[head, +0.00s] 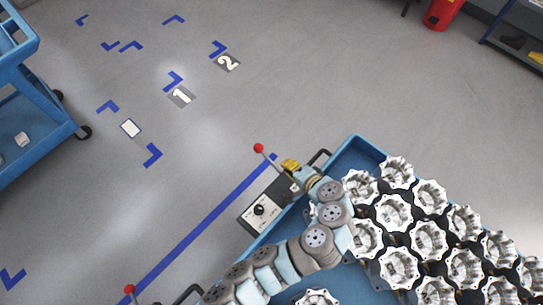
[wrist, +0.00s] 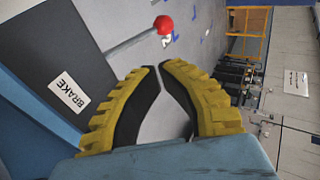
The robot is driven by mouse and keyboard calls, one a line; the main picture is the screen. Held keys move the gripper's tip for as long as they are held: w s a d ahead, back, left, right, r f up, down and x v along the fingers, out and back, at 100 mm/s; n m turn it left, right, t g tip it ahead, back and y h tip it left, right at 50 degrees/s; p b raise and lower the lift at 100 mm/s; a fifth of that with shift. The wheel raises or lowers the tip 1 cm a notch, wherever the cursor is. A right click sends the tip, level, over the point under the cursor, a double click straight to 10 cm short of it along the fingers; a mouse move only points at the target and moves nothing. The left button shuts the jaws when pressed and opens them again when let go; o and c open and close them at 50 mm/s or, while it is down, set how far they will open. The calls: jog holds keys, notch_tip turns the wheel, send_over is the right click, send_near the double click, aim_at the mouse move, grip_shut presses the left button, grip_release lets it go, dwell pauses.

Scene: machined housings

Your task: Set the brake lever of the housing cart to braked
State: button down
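The housing cart (head: 357,147) is a blue cart at the lower right in the head view, loaded with machined housings. A lever with a red ball knob (head: 258,148) sticks out at its upper left corner. In the wrist view the red knob (wrist: 163,24) and its grey rod (wrist: 130,42) lie beyond my fingertips, apart from them. A white BRAKE label (wrist: 69,92) is on the dark panel at left. My gripper (wrist: 159,68) has yellow fingers whose tips nearly meet, with nothing visible between them. In the head view my gripper (head: 289,164) is just right of the lever.
A control box with a black knob (head: 260,210) sits at the cart's left edge. Another red-knobbed lever (head: 129,289) shows at lower left. A blue shelf cart (head: 50,120) stands at far left. The marked floor between is clear.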

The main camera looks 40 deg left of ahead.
aim_at(270, 161)
jog(key=shift+a, duration=0.2)
jog(key=x, duration=1.3)
jog(key=shift+a+f+p, duration=0.3)
jog(key=shift+w, duration=0.15)
